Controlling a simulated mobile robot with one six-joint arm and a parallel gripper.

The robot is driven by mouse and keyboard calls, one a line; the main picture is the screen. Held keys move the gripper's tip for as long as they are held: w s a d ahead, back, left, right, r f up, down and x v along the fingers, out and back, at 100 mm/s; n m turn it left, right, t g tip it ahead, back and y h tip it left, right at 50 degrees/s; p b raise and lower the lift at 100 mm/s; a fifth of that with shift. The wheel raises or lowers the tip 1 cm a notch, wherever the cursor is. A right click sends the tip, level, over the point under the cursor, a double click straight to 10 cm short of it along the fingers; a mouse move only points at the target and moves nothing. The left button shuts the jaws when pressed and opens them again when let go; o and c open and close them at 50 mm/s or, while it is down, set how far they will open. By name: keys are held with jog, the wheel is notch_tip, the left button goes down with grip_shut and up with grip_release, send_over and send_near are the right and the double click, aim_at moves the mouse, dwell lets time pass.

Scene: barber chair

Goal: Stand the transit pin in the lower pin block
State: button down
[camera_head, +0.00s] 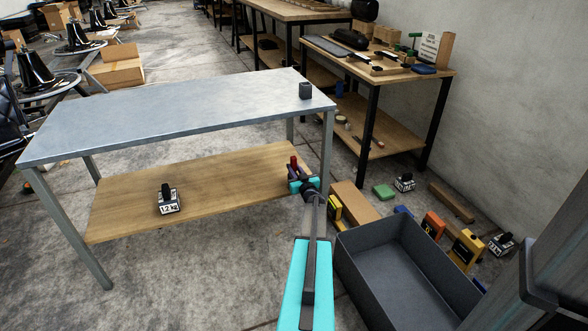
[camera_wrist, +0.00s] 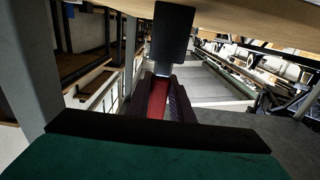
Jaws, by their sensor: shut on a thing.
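My gripper (camera_head: 296,178) is at the right end of the wooden lower shelf (camera_head: 215,185) of the steel-topped table. It is shut on the red transit pin (camera_head: 294,162), whose red end sticks up above the dark fingers. The red pin also shows between the fingers in the wrist view (camera_wrist: 158,98). Another dark block (camera_head: 305,90) stands on the table top's right corner.
A weight marked 1.2 kg (camera_head: 168,204) stands on the lower shelf. The table's right leg (camera_head: 327,150) is close to my gripper. A grey open bin (camera_head: 400,265) and several yellow and orange things lie on the floor at right. The steel top (camera_head: 190,110) is mostly clear.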

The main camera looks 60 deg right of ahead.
jog(key=shift+f, duration=0.15)
jog(key=c, duration=1.5)
grip_release()
jog(key=shift+p+v, duration=1.4)
jog(key=shift+v, duration=5.5)
jog(key=shift+w, duration=0.15)
